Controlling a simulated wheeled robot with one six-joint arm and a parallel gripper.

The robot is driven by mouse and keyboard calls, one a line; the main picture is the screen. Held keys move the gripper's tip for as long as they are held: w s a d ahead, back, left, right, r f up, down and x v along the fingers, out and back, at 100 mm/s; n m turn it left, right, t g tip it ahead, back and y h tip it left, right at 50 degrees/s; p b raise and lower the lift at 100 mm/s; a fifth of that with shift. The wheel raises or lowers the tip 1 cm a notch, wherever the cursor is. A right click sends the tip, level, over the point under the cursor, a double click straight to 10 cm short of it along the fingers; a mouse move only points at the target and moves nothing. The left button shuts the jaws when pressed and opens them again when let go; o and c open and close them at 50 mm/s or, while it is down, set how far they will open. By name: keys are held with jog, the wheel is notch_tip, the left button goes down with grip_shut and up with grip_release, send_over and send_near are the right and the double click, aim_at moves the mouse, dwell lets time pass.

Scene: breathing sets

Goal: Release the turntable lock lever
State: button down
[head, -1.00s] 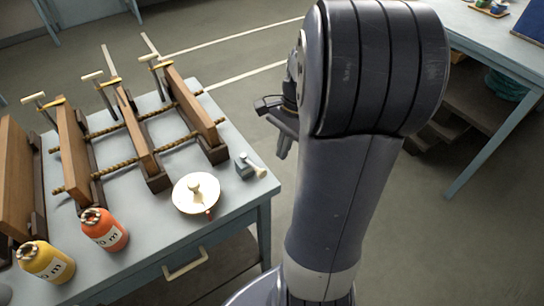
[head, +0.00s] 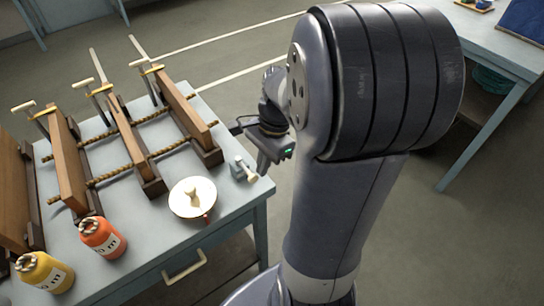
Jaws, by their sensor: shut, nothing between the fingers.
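A round cream disc with a knob (head: 192,198), which looks like the turntable, sits near the front right corner of the blue-grey workbench (head: 145,225). A small reddish part shows at its front rim; it is too small to tell whether this is the lock lever. My gripper (head: 263,168) is shut and empty, just right of that block in the picture, partly hidden behind my arm. I cannot tell its height above the bench edge.
Wooden boards with threaded rods and T-handled clamps (head: 125,125) fill the back of the bench. An orange bottle (head: 102,238) and a yellow bottle (head: 45,273) stand at the front left. Another blue table (head: 490,50) stands at right. Open floor lies between.

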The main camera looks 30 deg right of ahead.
jog(key=shift+s+a, duration=0.15)
jog(key=shift+a, duration=0.1)
jog(key=shift+d, duration=0.1)
jog(key=shift+w+d, duration=0.25)
jog(key=shift+w, duration=0.2)
jog(key=shift+w+d+r+p, duration=0.15)
jog(key=shift+d+p, duration=0.1)
jog(key=shift+p, duration=0.15)
jog(key=d+r+p, duration=0.1)
jog(key=d+r, duration=0.5)
jog(key=r, duration=0.4)
jog(key=shift+w+r, duration=0.15)
